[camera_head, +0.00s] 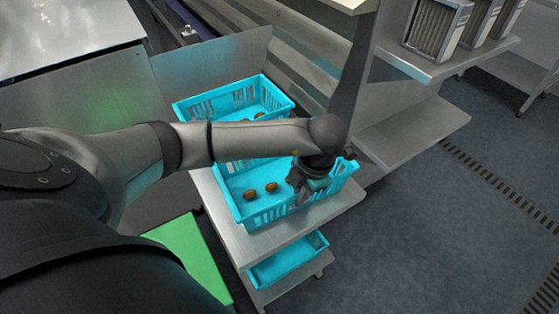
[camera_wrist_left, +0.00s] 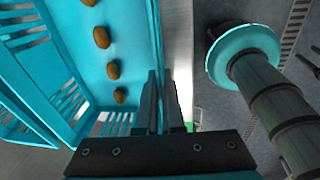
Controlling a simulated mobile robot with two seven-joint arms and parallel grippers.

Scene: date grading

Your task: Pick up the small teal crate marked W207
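Two teal slatted crates stand end to end on a metal shelf in the head view. The near crate (camera_head: 235,205) holds several brown dates, and the far crate (camera_head: 182,108) also holds dates. A smaller-looking teal crate (camera_head: 262,278) sits on the lower shelf. No W207 mark is readable on any of them. My left gripper (camera_head: 305,185) is at the right side of the near crate. In the left wrist view its fingers (camera_wrist_left: 161,100) are close together with the crate's side wall (camera_wrist_left: 153,35) between them. My right gripper is not seen.
A green panel (camera_head: 190,250) lies left of the shelf. A metal upright (camera_head: 358,75) stands just behind my left gripper. Grey slatted boxes (camera_head: 437,28) stand on a shelf (camera_head: 430,70) at the upper right. The floor at the right is clear.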

